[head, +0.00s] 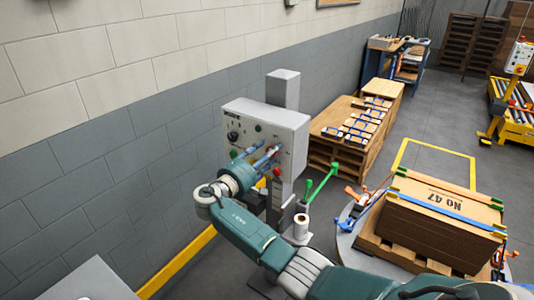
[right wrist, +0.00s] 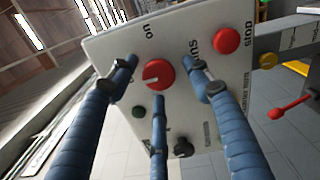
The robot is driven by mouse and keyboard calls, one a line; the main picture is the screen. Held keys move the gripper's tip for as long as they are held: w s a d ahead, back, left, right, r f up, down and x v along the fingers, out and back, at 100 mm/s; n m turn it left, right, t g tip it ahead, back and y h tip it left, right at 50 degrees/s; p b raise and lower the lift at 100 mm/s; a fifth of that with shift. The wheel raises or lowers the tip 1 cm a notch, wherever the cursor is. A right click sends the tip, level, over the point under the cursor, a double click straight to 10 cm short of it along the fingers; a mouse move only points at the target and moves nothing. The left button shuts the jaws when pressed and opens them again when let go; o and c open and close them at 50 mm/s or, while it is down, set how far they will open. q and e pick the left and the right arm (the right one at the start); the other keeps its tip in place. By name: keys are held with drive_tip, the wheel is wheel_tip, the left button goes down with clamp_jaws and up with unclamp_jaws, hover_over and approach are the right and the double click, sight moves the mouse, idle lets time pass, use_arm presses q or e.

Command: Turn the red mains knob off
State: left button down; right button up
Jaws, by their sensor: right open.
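The grey control box (head: 290,122) stands on a post by the wall. In the right wrist view its face (right wrist: 115,42) fills the middle, with the red knob (right wrist: 158,74) on it. A pale pointer mark on the knob points left in that view. My right gripper (head: 268,158) is at the box front. In the right wrist view its blue fingers (right wrist: 160,80) are open and spread around the knob, with gaps on each side; I cannot tell if any finger touches. In the head view the fingers largely hide the knob. My left gripper is not in view.
The wall is close on the left.

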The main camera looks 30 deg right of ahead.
drive_tip(key=v, duration=1.2)
drive_tip(key=shift+w, duration=0.15)
